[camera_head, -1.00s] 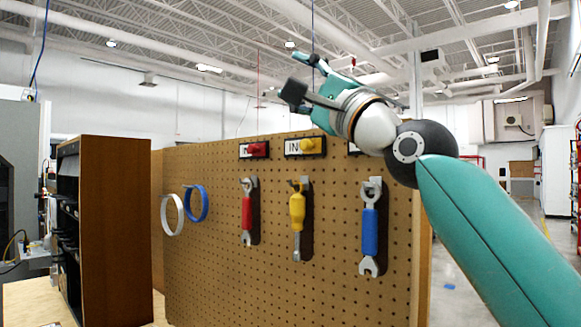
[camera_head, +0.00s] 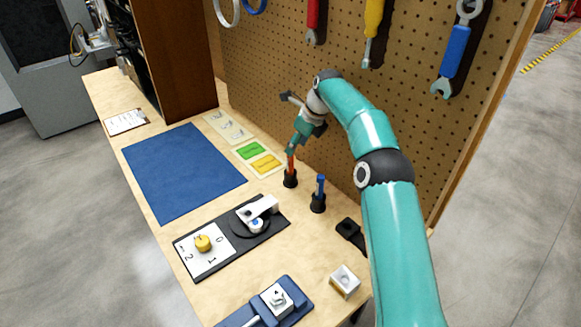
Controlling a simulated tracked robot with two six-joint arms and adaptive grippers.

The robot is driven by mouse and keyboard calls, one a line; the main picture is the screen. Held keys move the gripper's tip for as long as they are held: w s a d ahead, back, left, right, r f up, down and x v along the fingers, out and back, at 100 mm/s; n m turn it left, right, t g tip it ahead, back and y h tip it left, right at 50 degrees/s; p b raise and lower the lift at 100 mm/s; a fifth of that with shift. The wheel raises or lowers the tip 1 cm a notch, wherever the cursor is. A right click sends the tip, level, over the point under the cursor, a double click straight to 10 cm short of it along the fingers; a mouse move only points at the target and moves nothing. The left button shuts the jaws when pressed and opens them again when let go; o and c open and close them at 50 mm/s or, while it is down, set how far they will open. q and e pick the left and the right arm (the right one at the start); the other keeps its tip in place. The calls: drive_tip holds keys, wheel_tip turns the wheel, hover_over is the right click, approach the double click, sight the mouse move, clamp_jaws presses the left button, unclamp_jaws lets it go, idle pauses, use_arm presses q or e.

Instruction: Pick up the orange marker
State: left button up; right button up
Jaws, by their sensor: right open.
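The orange marker (camera_head: 291,164) stands upright in a small black holder (camera_head: 290,179) on the wooden workbench, near the pegboard. My right gripper (camera_head: 293,124) is open, with its fingers spread apart above and behind the marker in the picture. Its lower finger overlaps the marker's top end, and I cannot tell whether they touch. The gripper is not closed around the marker. My left gripper is out of view.
A blue marker (camera_head: 321,185) stands in its own black holder (camera_head: 318,203) just right of the orange one. The pegboard (camera_head: 262,75) with hanging tools rises close behind. A dial device (camera_head: 215,250), a blue mat (camera_head: 180,172) and green and yellow cards lie nearby.

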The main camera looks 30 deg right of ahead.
sight(288, 163)
drive_tip(key=x, duration=0.3)
drive_tip(key=shift+w+a+f, duration=0.1)
drive_tip(key=shift+w, duration=0.05)
drive_tip(key=shift+a+f, duration=0.15)
drive_tip(key=shift+f, duration=0.4)
drive_tip(key=x, duration=0.4)
drive_tip(key=shift+s+a+f, duration=0.1)
drive_tip(key=shift+s+f, duration=0.05)
drive_tip(key=shift+s, duration=0.1)
clamp_jaws()
